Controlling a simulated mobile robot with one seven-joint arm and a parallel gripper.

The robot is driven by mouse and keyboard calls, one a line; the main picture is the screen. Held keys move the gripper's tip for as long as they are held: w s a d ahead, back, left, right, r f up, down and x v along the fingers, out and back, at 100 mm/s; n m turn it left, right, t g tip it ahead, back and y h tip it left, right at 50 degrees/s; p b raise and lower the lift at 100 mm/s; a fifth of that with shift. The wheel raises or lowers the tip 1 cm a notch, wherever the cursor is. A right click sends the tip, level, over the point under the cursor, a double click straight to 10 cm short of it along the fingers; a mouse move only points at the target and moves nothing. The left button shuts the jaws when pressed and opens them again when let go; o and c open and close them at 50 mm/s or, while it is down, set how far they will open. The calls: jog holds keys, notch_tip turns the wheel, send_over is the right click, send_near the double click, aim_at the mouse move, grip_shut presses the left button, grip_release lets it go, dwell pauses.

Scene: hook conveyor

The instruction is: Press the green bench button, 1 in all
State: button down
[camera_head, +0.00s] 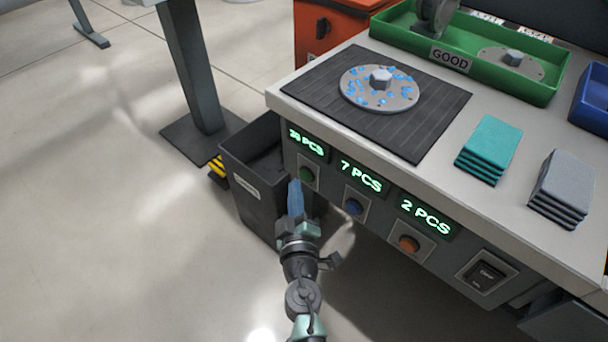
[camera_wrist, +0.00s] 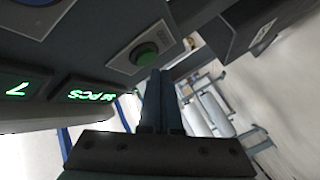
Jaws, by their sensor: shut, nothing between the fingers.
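The green button (camera_head: 306,175) sits on a pale plate on the bench front, under a lit counter whose first digit is hard to read. It also shows in the wrist view (camera_wrist: 146,54), just beyond my fingertips. My gripper (camera_head: 295,186) is shut and empty, its blue fingers pointing at the bench front just below and left of the green button. In the wrist view my gripper (camera_wrist: 160,75) has its fingertips close to the button's lower right. I cannot tell whether they touch it.
A blue button (camera_head: 353,206) and an orange button (camera_head: 408,243) are to the right on the bench front, with a black switch (camera_head: 485,274) beyond. A dark bin (camera_head: 248,203) stands left of my gripper. On the bench lie a mat (camera_head: 440,105), a speckled disc (camera_head: 352,82) and cloth stacks.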

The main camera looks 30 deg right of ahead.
jog(key=shift+d, duration=0.1)
dwell(0.7)
jog(key=shift+w+d, duration=0.15)
jog(key=shift+d, duration=0.15)
jog(key=shift+w+d, duration=0.15)
jog(key=shift+d, duration=0.25)
dwell(0.9)
jog(key=shift+s+a, duration=0.35)
jog(key=shift+a, duration=0.45)
jog(key=a, duration=0.1)
jog(key=s+a+b, duration=0.1)
jog(key=a, duration=0.2)
jog(key=shift+s+a, duration=0.35)
jog(key=shift+r, duration=0.1)
dwell(0.6)
